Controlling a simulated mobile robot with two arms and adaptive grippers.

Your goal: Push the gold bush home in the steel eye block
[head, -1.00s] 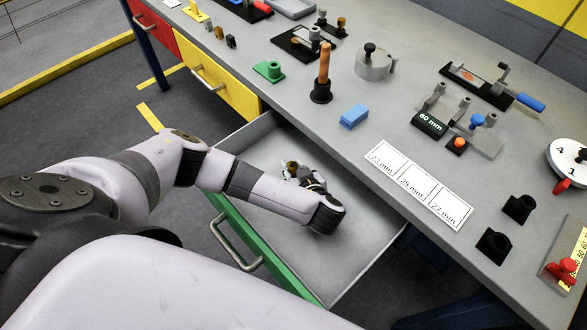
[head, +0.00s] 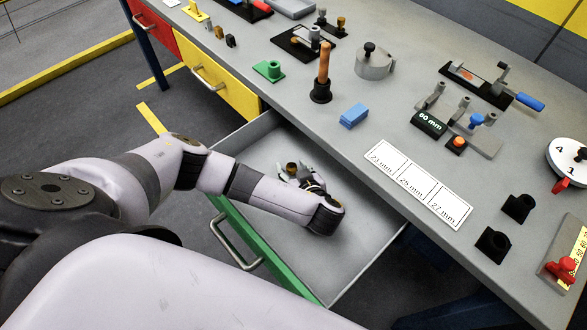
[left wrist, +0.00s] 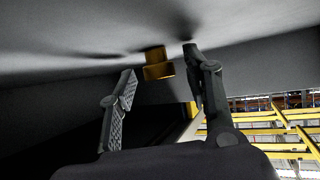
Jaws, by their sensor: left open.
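My left gripper (head: 288,172) reaches down into the open drawer and is open. The gold bush (left wrist: 158,66) shows in the left wrist view between and just beyond the two spread fingertips (left wrist: 160,74), against the grey surface. No finger clearly touches it. In the head view the gold bush (head: 292,168) is a small spot at the gripper, partly hidden by it. I cannot tell for certain which part on the bench is the steel eye block; a grey upright piece on a black base (head: 313,36) stands at the back. My right gripper is not in view.
The green-fronted drawer (head: 335,262) is pulled out, and its grey floor looks mostly bare. On the bench above are a wooden-handled tool (head: 323,75), a blue block (head: 354,115), a white label card (head: 420,183) and black holders (head: 518,208). The bench edge runs close beside my arm.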

